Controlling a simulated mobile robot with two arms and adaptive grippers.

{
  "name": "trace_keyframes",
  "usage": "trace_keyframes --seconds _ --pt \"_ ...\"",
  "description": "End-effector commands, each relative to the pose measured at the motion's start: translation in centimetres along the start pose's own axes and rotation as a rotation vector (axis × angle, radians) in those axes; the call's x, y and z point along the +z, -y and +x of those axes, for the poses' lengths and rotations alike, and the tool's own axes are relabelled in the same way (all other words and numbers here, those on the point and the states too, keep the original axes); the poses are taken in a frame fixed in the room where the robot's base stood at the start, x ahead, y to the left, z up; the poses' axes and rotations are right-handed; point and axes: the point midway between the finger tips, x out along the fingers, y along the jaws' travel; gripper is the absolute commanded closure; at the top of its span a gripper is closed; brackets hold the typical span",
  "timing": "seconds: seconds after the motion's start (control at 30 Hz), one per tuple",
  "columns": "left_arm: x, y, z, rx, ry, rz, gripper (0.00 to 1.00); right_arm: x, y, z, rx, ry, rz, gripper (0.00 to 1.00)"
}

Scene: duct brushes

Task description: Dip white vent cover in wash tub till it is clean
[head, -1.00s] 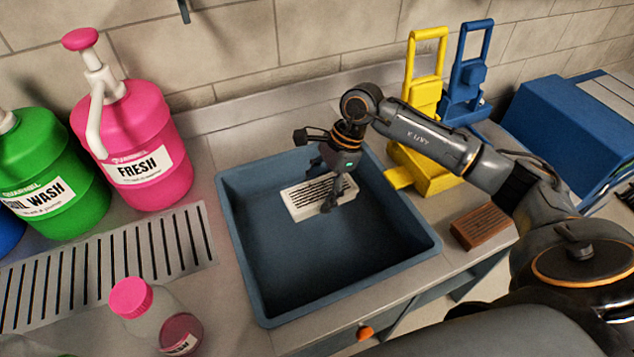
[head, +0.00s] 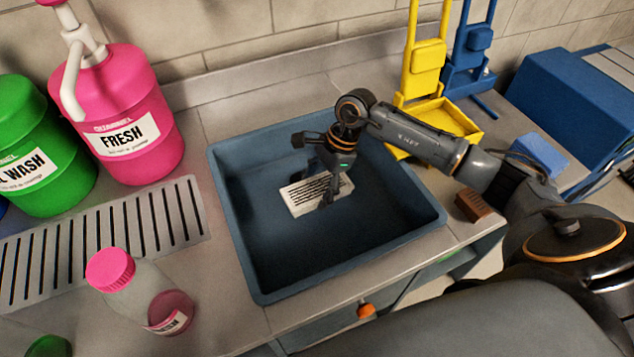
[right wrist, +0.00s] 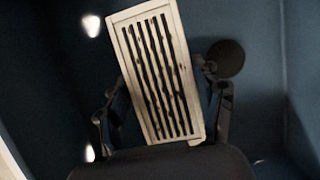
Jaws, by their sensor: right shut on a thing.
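The white vent cover (head: 303,197) is a small slatted rectangle inside the blue-grey wash tub (head: 268,250). My right gripper (head: 329,199) reaches down into the tub and is shut on it. In the right wrist view the cover (right wrist: 160,75) lies tilted between the two fingers, with dark slots and some brownish marks along its slats and edges. I cannot tell from the head view whether the cover touches the tub's floor, nor how deep any liquid is. My left gripper is not in view.
A pink FRESH pump jug (head: 125,120) and a green wash jug (head: 40,150) stand left, behind a slotted drain (head: 100,240). A pink-capped bottle (head: 140,290) is at front left. A yellow stand (head: 425,80), a blue stand (head: 468,50) and a brown brush block (head: 474,205) are right.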

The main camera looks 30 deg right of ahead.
Motion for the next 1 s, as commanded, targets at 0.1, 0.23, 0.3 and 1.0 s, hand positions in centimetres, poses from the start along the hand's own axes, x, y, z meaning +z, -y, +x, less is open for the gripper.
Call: trace_keyframes --seconds 0.1,0.23,0.3,1.0 --pt "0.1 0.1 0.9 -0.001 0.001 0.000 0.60 -0.5 0.0 1.4 -0.001 0.002 0.001 0.61" --pt "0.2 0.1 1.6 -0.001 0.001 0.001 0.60 -1.0 0.0 2.6 0.000 0.002 0.002 0.61" --pt "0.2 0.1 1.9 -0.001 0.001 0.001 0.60 -1.3 0.0 3.1 -0.001 0.002 0.001 0.61" --pt "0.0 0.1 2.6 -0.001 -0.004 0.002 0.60 -1.9 0.0 4.5 -0.001 0.001 0.001 0.61"
